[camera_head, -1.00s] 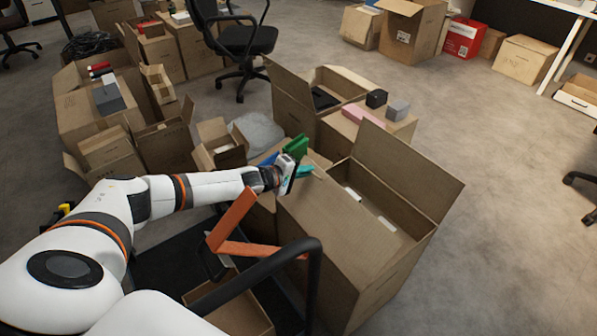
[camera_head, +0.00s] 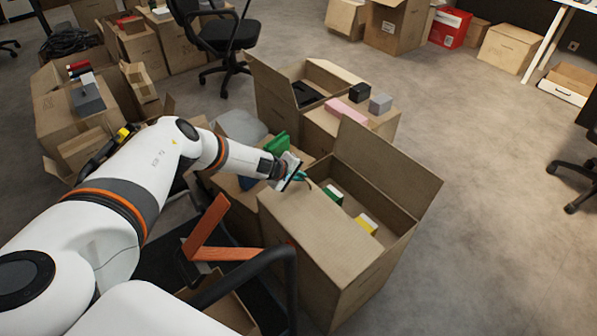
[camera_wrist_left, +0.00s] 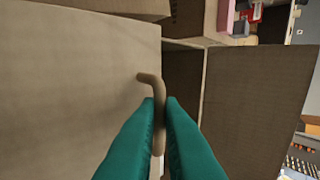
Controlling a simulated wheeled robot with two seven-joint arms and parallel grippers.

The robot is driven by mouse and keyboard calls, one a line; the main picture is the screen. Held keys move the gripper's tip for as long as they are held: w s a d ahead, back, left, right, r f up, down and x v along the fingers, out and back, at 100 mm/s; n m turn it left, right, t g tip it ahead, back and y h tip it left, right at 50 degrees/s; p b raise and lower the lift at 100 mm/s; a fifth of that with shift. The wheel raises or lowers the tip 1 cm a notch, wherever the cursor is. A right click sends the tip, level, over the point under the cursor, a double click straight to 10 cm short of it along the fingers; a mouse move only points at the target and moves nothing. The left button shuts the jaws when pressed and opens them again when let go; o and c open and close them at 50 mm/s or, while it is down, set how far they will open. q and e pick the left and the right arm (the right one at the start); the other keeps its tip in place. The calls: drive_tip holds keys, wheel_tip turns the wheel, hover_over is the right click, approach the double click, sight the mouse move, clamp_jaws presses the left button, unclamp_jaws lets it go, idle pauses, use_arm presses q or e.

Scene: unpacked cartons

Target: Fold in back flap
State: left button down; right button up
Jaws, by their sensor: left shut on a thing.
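The open carton (camera_head: 330,280) stands in front of me, with a broad left top panel (camera_head: 315,225) sloping beside its opening. A tall flap (camera_head: 385,168) stands up along the far right side; I take it as the back flap. My left gripper (camera_head: 303,177) is at the carton's far left corner. Its teal fingers (camera_wrist_left: 160,105) are shut on a thin tan stick with a bent tip (camera_wrist_left: 150,79). In the wrist view the tip lies over the edge of a large cardboard panel (camera_wrist_left: 70,90), beside a dark gap. I cannot tell if it touches. My right gripper is not in view.
A green item (camera_head: 333,194) and a yellow item (camera_head: 366,223) lie inside the carton. Another open carton (camera_head: 275,100) with pink and grey blocks stands behind. A black bar (camera_head: 245,270) and an orange bracket (camera_head: 205,228) are close on the left.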

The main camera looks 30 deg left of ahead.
use_arm(q)
drive_tip(key=shift+w+d+r, duration=0.15)
drive_tip(key=shift+w+d, duration=0.1)
drive_tip(key=shift+w, duration=0.25)
drive_tip(key=shift+w+d+r, duration=0.15)
drive_tip(key=shift+w+d, duration=0.1)
drive_tip(key=shift+w, duration=0.2)
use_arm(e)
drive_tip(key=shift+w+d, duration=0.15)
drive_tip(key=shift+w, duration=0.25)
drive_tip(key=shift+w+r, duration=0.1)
use_arm(q)
drive_tip(key=c, duration=1.6)
unclamp_jaws()
drive_tip(key=shift+w+d+f, duration=0.1)
drive_tip(key=shift+w, duration=0.05)
drive_tip(key=shift+o, duration=0.2)
